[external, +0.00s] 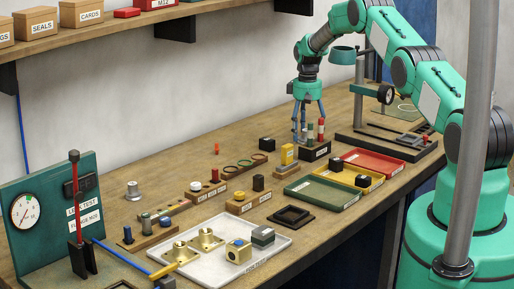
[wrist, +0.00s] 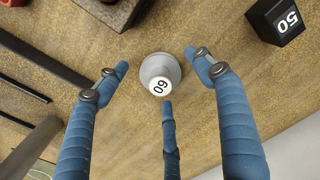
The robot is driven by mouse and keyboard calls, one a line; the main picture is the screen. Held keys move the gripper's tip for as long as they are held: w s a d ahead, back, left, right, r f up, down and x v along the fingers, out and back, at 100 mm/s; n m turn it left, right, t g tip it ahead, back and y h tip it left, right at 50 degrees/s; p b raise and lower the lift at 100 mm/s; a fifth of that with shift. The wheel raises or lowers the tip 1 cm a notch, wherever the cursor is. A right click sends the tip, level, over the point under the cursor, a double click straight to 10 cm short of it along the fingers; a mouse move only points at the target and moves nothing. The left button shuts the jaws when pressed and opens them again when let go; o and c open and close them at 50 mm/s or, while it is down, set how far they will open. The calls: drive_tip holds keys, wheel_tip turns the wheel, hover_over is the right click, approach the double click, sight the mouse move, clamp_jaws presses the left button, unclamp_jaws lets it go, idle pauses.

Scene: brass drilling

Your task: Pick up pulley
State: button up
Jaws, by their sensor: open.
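A black block marked 50 (wrist: 277,20) is right of the fingers in the wrist view. Red (external: 375,160) and green (external: 322,195) trays lie nearer the front. A drill-like stand (external: 362,90) is behind right.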

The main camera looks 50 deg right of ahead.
sight(306, 130)
drive_tip(key=shift+f, duration=0.35)
idle(0.3)
drive_tip(key=c, duration=1.4)
drive_tip(key=shift+o, duration=0.2)
drive_tip(key=shift+r, duration=0.1)
drive_tip(key=shift+r, duration=4.95)
